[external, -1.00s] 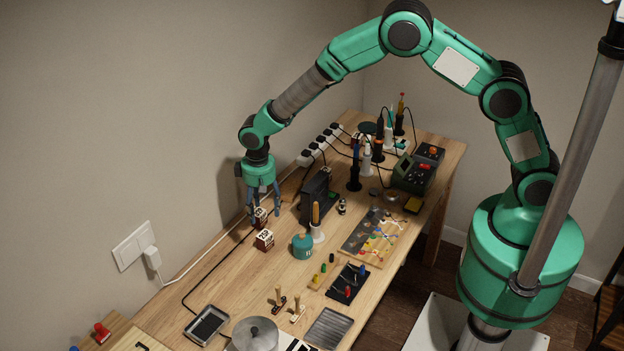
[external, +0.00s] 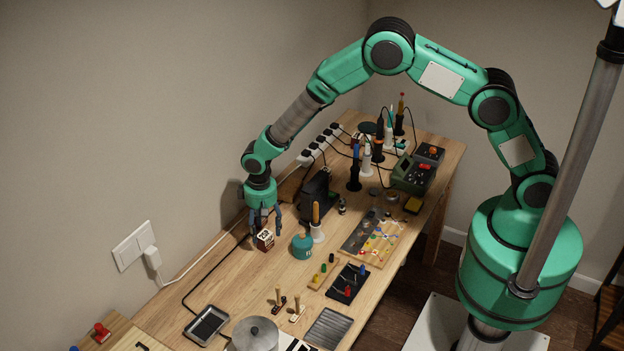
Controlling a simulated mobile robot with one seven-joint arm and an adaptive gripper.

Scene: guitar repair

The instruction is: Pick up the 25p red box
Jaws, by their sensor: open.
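The small box (external: 264,243), dark red-brown with a white label, stands upright on the wooden workbench near its wall side. The label's lettering is small and looks like "25P". My gripper (external: 265,233) points down with its fingers apart, one on either side of the box's upper part in this view. I cannot tell whether the fingers touch it. The box appears to rest on the bench. A second similar box behind it is hidden by my gripper.
A black cable (external: 205,278) runs along the left. The bench (external: 235,285) in front is mostly clear.

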